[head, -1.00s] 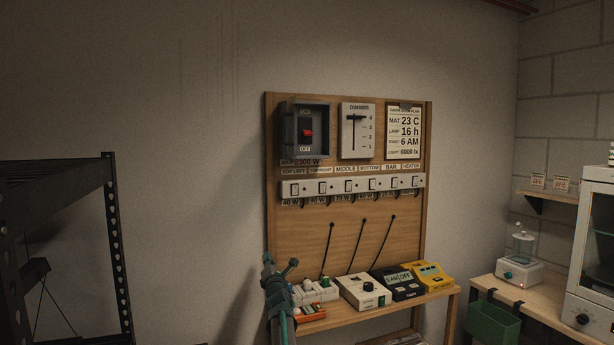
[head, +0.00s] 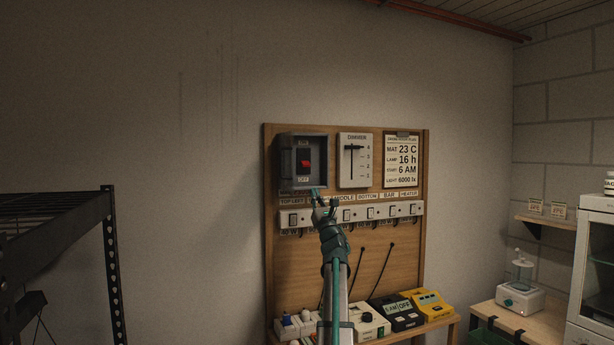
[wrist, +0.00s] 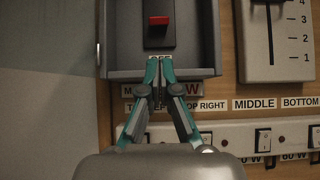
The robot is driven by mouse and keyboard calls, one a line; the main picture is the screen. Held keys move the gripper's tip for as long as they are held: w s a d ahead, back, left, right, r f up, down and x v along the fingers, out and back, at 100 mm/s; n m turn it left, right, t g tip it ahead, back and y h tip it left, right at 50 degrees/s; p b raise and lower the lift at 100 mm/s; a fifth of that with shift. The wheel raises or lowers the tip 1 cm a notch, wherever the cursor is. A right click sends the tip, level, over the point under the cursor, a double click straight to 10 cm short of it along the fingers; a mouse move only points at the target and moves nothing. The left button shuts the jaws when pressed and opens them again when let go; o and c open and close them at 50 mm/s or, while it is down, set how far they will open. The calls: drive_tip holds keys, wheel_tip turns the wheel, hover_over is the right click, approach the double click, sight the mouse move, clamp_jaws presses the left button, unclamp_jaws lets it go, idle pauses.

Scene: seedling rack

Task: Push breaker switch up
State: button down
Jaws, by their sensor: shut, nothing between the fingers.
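The breaker switch is a red lever (head: 305,167) on a black plate inside a grey open-fronted box at the top left of the wooden board. An OFF label shows below it, and the red lever (wrist: 158,20) also shows in the wrist view, at the top. My gripper (head: 316,192) is in front of the box's lower edge, below the lever. In the wrist view its teal fingertips (wrist: 159,65) are together and empty, just below the lever and over part of the OFF label. The fingers look apart from the lever.
The grey box (head: 284,160) has walls around the switch. A dimmer panel (head: 354,180) is to its right, then a settings card (head: 403,160). A row of small switches (head: 350,214) runs below. A shelf with devices (head: 403,312) sits under the board. A black rack (head: 113,270) stands at left.

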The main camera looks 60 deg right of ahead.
sight(305, 164)
drive_tip(key=p+x, duration=0.4)
drive_tip(key=x, duration=0.6)
drive_tip(key=shift+w+a, duration=0.1)
idle(0.3)
